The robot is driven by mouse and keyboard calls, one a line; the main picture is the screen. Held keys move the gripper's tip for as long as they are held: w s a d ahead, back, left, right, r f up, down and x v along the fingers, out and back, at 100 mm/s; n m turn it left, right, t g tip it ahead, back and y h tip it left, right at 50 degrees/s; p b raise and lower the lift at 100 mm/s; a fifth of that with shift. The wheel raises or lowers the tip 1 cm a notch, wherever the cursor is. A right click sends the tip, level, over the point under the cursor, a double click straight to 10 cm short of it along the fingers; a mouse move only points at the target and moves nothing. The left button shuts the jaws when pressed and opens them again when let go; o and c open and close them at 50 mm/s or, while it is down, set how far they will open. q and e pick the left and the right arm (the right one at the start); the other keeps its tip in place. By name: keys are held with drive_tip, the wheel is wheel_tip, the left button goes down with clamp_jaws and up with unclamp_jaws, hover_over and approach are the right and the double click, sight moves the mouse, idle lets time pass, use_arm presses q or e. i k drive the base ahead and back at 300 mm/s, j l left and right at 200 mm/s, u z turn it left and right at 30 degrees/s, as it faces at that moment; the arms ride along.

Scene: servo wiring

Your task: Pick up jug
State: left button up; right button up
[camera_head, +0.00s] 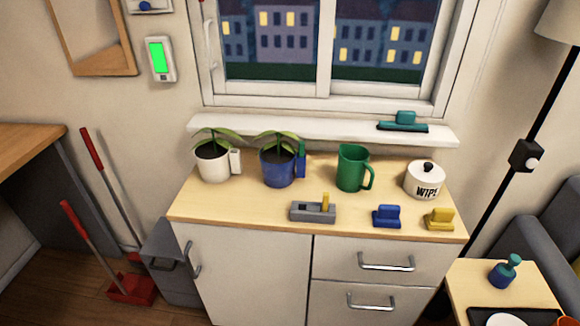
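The green jug (351,168) stands upright on the wooden top of the white cabinet (250,203), below the window. Its handle is on its right side. It stands between the blue plant pot and the white canister, apart from both. Neither of my grippers shows in the head view.
Near the jug are a blue pot (277,168), a white canister (425,181), a grey holder (312,213), a blue block (387,216) and a yellow block (439,219). A white pot (212,163) stands further left. The sill (300,131) runs behind.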

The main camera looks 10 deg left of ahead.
sight(356, 173)
drive_tip(key=i+j+z, duration=0.15)
drive_tip(key=i+j, duration=0.15)
drive_tip(key=i+j+z, duration=0.15)
drive_tip(key=i+j, duration=0.15)
drive_tip(key=j, duration=0.15)
drive_tip(key=i+j+z, duration=0.2)
drive_tip(key=j, duration=0.2)
drive_tip(key=i+j+z, duration=0.15)
drive_tip(key=j, duration=0.3)
drive_tip(key=i, duration=0.1)
